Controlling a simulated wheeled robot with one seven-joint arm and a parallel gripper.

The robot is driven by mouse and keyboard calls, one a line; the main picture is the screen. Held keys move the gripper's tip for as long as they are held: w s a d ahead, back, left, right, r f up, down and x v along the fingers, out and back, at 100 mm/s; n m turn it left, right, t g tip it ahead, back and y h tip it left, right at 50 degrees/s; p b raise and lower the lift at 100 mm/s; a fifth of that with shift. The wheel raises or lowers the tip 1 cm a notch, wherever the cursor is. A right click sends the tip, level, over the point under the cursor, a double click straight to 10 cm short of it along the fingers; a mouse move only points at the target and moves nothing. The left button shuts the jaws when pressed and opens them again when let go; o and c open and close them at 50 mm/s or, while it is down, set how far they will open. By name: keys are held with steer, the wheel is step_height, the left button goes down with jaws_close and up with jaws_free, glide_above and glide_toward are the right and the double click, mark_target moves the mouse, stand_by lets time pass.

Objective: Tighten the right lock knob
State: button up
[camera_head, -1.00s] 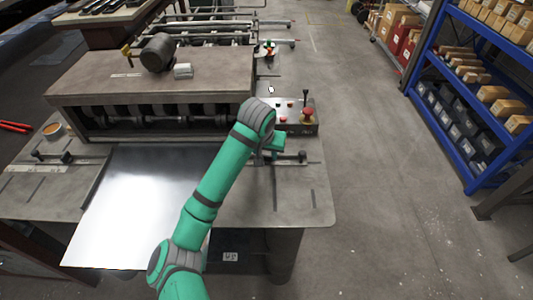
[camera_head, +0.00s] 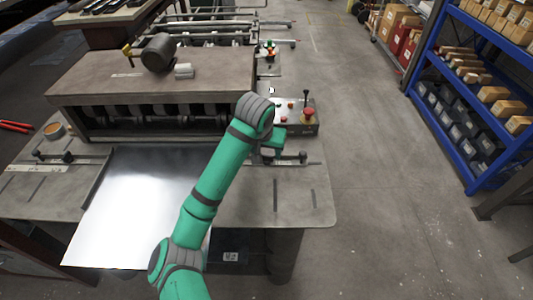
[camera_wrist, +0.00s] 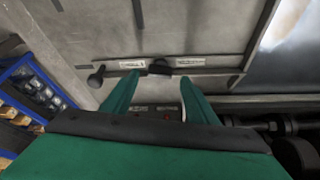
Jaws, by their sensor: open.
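The right lock knob (camera_wrist: 160,67) is a small dark block on the right guide's rail, seen in the wrist view at the top middle. My gripper (camera_wrist: 159,77) is open, with one green finger on each side of the knob's line and the tips close to the rail. I cannot tell whether the fingers touch the knob. In the head view my gripper (camera_head: 270,153) is over the right guide rail (camera_head: 287,160) and hides the lock knob. The rail's round black end knob (camera_head: 302,157) shows to the right; it also shows in the wrist view (camera_wrist: 97,77).
A shiny metal sheet (camera_head: 137,205) lies on the machine table left of my arm. A control box (camera_head: 295,120) with a red button and a lever stands just behind the right rail. The table's front right (camera_head: 300,205) is clear. A blue shelf (camera_head: 470,90) stands far right.

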steer(key=v, duration=0.8)
steer(key=shift+s+r, duration=0.15)
steer(key=shift+r, duration=0.1)
steer(key=shift+a, duration=0.1)
